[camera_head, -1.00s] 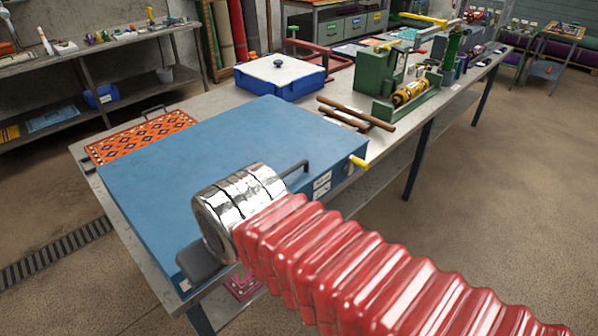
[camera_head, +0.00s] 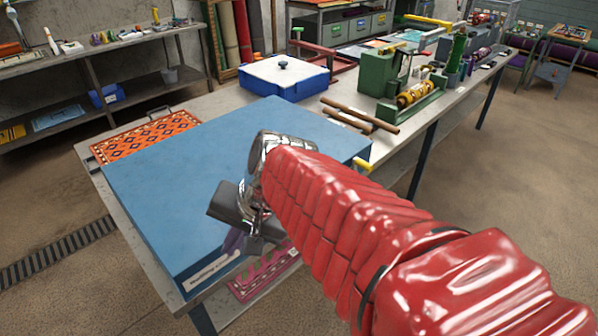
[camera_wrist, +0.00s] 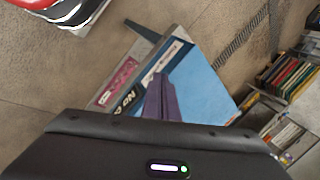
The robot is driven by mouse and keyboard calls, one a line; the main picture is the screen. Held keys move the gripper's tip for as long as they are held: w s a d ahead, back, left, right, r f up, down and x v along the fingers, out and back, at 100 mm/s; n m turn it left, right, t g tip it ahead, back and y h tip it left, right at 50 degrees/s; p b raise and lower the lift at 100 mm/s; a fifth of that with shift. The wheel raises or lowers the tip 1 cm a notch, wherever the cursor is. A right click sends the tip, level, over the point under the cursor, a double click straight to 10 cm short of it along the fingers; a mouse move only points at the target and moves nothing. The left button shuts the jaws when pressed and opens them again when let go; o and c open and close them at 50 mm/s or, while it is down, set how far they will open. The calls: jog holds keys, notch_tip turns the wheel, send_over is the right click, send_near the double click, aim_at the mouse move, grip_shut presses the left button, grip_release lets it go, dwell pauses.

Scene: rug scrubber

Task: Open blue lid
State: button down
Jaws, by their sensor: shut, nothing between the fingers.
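The blue lid (camera_head: 190,150) lies flat and closed, forming the large top of a low box on the workbench. In the wrist view the blue top (camera_wrist: 200,85) shows beyond my fingers, with a labelled side below it. My gripper (camera_head: 232,243) is at the near edge of the lid, close to the white label strip on the box's side. In the wrist view its purple fingers (camera_wrist: 162,95) are together with nothing between them. I cannot tell whether they touch the box. My red-sleeved arm hides the lid's near right part.
A yellow handle (camera_head: 362,164) sticks out at the box's right corner. An orange patterned rug (camera_head: 145,137) lies left of the box. Behind stand a blue-and-white box (camera_head: 283,75), wooden rollers (camera_head: 360,115) and a green machine (camera_head: 385,85). A pink patterned piece (camera_head: 265,272) sits below the near edge.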

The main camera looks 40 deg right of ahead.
jog(key=w+d+f+m+t+h, duration=0.1)
jog(key=d+m+t, duration=0.6)
jog(key=d+m, duration=1.8)
jog(key=d+h, duration=0.1)
jog(key=d, duration=0.4)
jog(key=shift+w+d+f, duration=0.25)
jog(key=shift+d+f, duration=0.05)
jog(key=shift+f, duration=0.05)
jog(key=shift+w+f, duration=0.1)
jog(key=x, duration=0.9)
jog(key=shift+w+f, duration=0.15)
jog(key=shift+w, duration=0.2)
